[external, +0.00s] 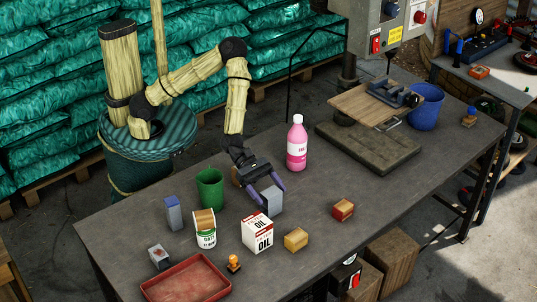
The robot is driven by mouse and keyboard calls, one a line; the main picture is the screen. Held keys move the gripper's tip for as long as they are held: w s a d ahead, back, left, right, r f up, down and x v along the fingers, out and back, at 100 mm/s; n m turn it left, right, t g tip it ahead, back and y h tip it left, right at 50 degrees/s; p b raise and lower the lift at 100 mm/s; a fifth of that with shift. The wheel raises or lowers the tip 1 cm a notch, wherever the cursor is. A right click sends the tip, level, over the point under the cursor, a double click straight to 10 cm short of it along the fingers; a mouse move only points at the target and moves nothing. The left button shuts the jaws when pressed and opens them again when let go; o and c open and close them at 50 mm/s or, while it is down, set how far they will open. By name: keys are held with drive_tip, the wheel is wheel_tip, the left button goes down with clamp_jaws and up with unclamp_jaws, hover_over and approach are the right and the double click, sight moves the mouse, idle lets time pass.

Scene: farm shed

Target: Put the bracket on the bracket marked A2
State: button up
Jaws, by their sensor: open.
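My gripper (267,191) is open, pointing down over the table, left of the pink bottle. A plain grey block (272,203) is at its fingertips; I cannot tell whether the fingers touch it. No part is clearly recognisable as a bracket, and no A2 mark is legible. A blue-grey upright block (173,214) stands at the left. A small grey cube (158,257) with a reddish mark sits near the left edge. A tan box (296,240) and a red-and-tan box (343,209) sit to the right of the oil carton.
A green cup (210,189), a can (205,236), a white oil carton (257,232), an orange knob-like piece (234,263) and a red tray (187,280) crowd the left and front. The pink bottle (297,146) and machine base (368,150) stand farther back. The table's right front is clear.

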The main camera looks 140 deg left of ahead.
drive_tip(key=p+v, duration=0.1)
drive_tip(key=v, duration=0.9)
drive_tip(key=shift+s+r, duration=0.2)
drive_tip(key=shift+s, duration=0.05)
